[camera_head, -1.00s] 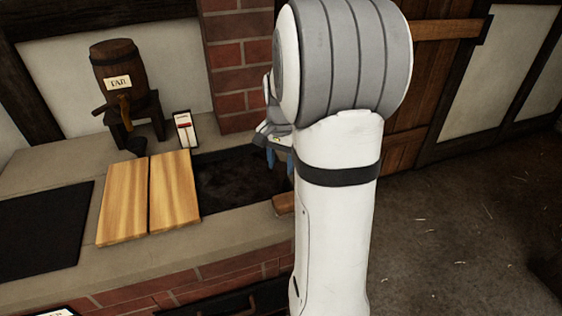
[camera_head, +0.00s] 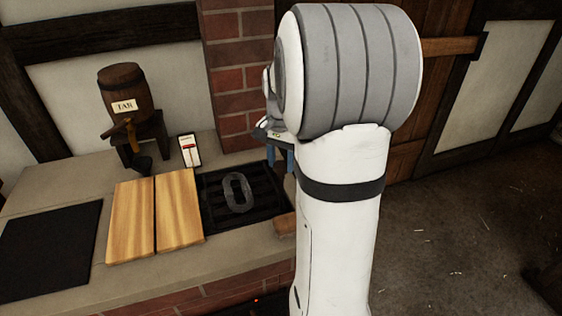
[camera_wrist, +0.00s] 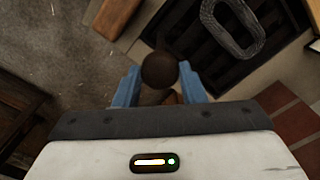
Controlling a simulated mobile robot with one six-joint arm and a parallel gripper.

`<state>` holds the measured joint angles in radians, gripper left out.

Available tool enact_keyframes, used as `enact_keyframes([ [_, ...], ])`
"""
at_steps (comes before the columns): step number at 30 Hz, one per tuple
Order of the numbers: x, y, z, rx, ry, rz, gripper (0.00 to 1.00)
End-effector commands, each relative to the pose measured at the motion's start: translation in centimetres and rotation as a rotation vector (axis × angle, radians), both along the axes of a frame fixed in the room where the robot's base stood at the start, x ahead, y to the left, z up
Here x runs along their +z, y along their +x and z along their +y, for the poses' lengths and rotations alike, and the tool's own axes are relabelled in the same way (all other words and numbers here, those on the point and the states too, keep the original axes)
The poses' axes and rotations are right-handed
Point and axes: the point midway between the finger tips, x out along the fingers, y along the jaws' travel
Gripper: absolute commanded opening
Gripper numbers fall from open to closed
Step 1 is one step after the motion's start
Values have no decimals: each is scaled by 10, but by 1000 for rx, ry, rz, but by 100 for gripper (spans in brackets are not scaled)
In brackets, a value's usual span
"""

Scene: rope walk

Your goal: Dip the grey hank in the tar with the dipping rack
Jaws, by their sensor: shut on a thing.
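The grey hank (camera_head: 237,192) is an oval loop lying on the dark slatted dipping rack (camera_head: 268,207), in the opening of the stone-topped counter. In the wrist view the hank (camera_wrist: 236,30) lies at the upper right on the rack's bars (camera_wrist: 190,38). The tar shows only as black gaps between the bars, and its level cannot be told. My gripper (camera_head: 281,158) is beside the opening, partly hidden by my arm. In the wrist view its blue fingers are shut on a round brown knob (camera_wrist: 160,70), which looks like the rack's handle.
Two wooden boards (camera_head: 155,218) lie left of the opening, with a black mat (camera_head: 48,250) farther left. A barrel marked TAR (camera_head: 128,95) and a small gauge card (camera_head: 189,150) stand behind. A brick pillar (camera_head: 242,80) rises behind the opening.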

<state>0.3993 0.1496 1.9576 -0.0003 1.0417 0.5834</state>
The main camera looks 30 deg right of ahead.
Motion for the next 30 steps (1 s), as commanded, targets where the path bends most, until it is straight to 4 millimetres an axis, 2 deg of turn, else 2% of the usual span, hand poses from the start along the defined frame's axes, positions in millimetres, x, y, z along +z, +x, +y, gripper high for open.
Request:
enact_keyframes([
  [6, 4, 3, -1, 0, -5, -14, 0],
  [7, 4, 3, -1, 0, -6, -15, 39],
  [14, 3, 2, -1, 0, -4, -10, 58],
  [23, 5, 2, -1, 0, -4, -9, 59],
  [26, 17, 2, -1, 0, -4, -11, 59],
  [30, 42, 3, -1, 0, -5, -13, 59],
])
